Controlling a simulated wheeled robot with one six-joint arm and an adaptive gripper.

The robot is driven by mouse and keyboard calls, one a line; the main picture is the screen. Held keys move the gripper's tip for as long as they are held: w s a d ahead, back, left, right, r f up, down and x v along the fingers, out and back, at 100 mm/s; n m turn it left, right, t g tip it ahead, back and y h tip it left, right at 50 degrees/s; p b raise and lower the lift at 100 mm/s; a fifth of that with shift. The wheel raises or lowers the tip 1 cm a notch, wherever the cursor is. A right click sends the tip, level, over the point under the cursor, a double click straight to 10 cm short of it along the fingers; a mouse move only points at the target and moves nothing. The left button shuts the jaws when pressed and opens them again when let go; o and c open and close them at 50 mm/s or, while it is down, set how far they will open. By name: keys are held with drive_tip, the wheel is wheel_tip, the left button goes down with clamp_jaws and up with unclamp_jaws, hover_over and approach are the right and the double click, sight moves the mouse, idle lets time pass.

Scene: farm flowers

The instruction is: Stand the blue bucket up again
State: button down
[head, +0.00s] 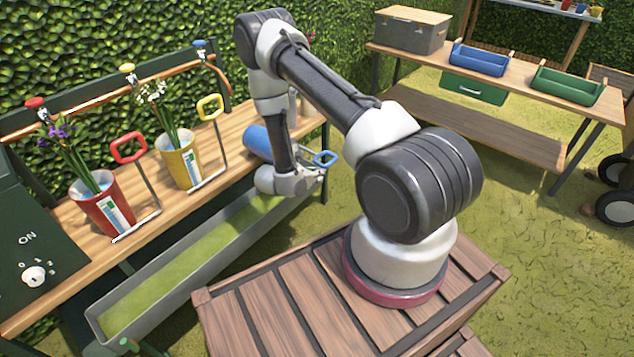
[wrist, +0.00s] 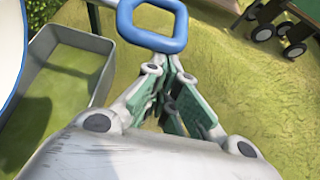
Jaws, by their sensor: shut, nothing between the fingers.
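The blue bucket (head: 257,142) lies on its side on the wooden bench (head: 232,138), partly hidden behind my arm in the head view. A white and blue curved edge at the left of the wrist view looks like its rim (wrist: 12,60). A blue loop handle (head: 325,158) sticks out beside my gripper (head: 312,180); it also shows in the wrist view (wrist: 152,42), just beyond the fingers. My gripper is shut and empty, low at the bench's front edge, near the bucket. I cannot tell whether its fingers touch the handle.
A red bucket (head: 108,212) with purple flowers and a yellow bucket (head: 180,165) with white flowers stand on the bench, beside red (head: 128,149) and yellow (head: 210,107) loop handles. A grey trough (head: 150,318) runs below the bench front. Another table (head: 520,82) stands back right.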

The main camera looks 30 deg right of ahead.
drive_tip(key=w+a+r+n+g+h, duration=0.1)
drive_tip(key=w+a+r+n+g, duration=0.1)
drive_tip(key=w+r, duration=0.5)
drive_tip(key=w+a+r+n+g+h, duration=0.1)
drive_tip(key=w+r, duration=0.5)
drive_tip(key=r, duration=1.2)
drive_tip(key=shift+w+a+r+n+g+h, duration=0.15)
drive_tip(key=shift+w+a+n+g+h, duration=0.2)
drive_tip(key=shift+a+n+g, duration=0.55)
drive_tip(key=shift+a, duration=0.15)
